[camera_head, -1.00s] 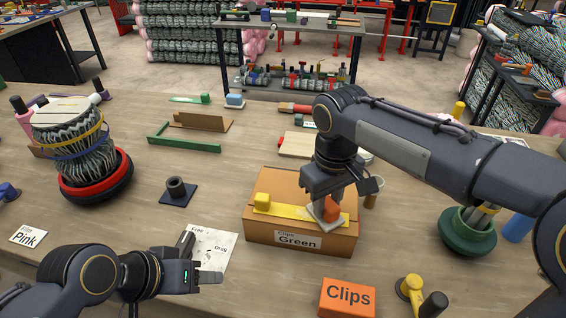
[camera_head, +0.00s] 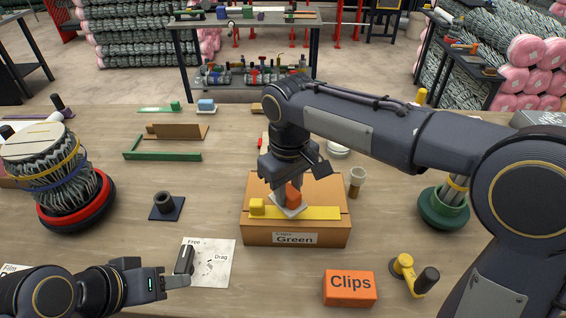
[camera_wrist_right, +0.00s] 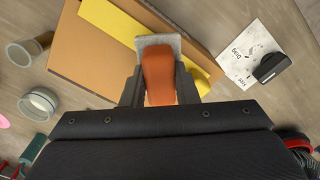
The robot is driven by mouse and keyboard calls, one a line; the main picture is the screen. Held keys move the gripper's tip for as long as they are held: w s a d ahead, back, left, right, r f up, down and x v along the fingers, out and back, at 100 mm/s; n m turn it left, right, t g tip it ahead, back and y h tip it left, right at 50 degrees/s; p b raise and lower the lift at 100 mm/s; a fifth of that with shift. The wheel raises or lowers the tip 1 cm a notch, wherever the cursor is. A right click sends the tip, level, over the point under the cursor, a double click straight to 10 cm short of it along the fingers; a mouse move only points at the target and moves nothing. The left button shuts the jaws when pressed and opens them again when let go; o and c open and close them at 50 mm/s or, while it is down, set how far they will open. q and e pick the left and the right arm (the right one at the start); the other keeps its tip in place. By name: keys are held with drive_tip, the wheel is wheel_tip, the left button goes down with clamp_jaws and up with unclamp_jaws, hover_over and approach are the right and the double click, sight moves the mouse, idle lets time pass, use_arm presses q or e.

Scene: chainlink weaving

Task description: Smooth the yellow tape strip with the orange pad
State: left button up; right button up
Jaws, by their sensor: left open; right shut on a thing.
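The yellow tape strip (camera_head: 322,213) lies along the top of a cardboard box labelled Clips Green (camera_head: 262,236), with a yellow block (camera_head: 257,206) at its left end. My right gripper (camera_head: 291,188) is shut on the orange pad (camera_head: 293,194), whose grey base (camera_head: 288,209) rests on or just above the strip, left of its middle. In the right wrist view the orange pad (camera_wrist_right: 159,74) sits between the fingers over the yellow strip (camera_wrist_right: 115,22). My left gripper (camera_head: 185,272) is open and empty above the table, by the white paper.
An orange Clips box (camera_head: 349,287) and a yellow crank-like part (camera_head: 405,270) lie at the front right. A printed sheet (camera_head: 212,262) lies left of the cardboard box. A dark holder (camera_head: 165,206), a wrapped roll (camera_head: 50,170) and a green pot (camera_head: 443,209) stand around.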

wheel_tip(320, 180, up, 2)
drive_tip(key=shift+a+r+p, duration=0.1)
drive_tip(key=shift+a+p, duration=0.05)
drive_tip(key=shift+p, duration=0.55)
wheel_tip(320, 180, up, 3)
drive_tip(key=p, duration=0.2)
drive_tip(key=shift+p, duration=0.35)
